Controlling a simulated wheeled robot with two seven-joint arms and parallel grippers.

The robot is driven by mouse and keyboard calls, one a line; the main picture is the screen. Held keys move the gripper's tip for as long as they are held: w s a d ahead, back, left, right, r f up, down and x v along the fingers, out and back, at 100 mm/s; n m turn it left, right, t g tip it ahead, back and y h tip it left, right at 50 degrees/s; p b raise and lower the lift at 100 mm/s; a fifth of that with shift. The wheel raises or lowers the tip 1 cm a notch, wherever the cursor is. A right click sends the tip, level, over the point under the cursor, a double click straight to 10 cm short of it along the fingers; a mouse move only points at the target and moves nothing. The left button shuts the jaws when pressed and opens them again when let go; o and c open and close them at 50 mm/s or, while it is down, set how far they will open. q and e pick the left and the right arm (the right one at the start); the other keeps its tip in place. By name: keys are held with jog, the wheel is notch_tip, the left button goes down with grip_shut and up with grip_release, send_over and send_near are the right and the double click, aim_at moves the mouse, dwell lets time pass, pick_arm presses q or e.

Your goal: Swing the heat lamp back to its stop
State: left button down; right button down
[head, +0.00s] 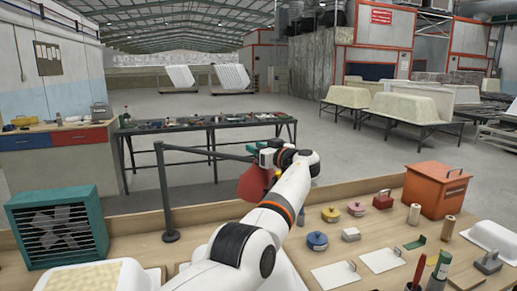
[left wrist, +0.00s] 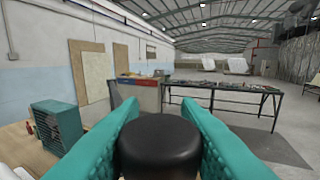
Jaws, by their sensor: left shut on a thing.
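The heat lamp has a red shade (head: 252,184) that hangs at the end of a dark horizontal arm (head: 205,151). This arm runs out from a dark upright post (head: 167,195) on the left. My left gripper (head: 268,160) is at the lamp's end of the arm, just above and beside the red shade, partly hidden by my own wrist. In the left wrist view its teal fingers (left wrist: 157,118) are shut on a thick black round grip (left wrist: 158,147). The lamp's shade cannot be made out there. My right gripper is not in view.
A wooden bench (head: 190,222) lies below. A green fan heater (head: 57,228) stands at left, and a cream shell (head: 85,277) in front of it. Several pots, white plates and an orange box (head: 436,190) fill the right side. A dark worktable (head: 205,124) stands beyond.

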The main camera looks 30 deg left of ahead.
pick_arm(q)
jog(key=shift+a+f, duration=0.1)
jog(key=c, duration=1.5)
grip_release()
jog(key=o, duration=0.4)
jog(key=shift+a, duration=0.15)
jog(key=shift+b+v, duration=0.65)
jog(key=shift+v, duration=0.2)
jog(key=b+v, duration=0.3)
jog(key=v, duration=0.7)
jog(key=shift+s, duration=0.1)
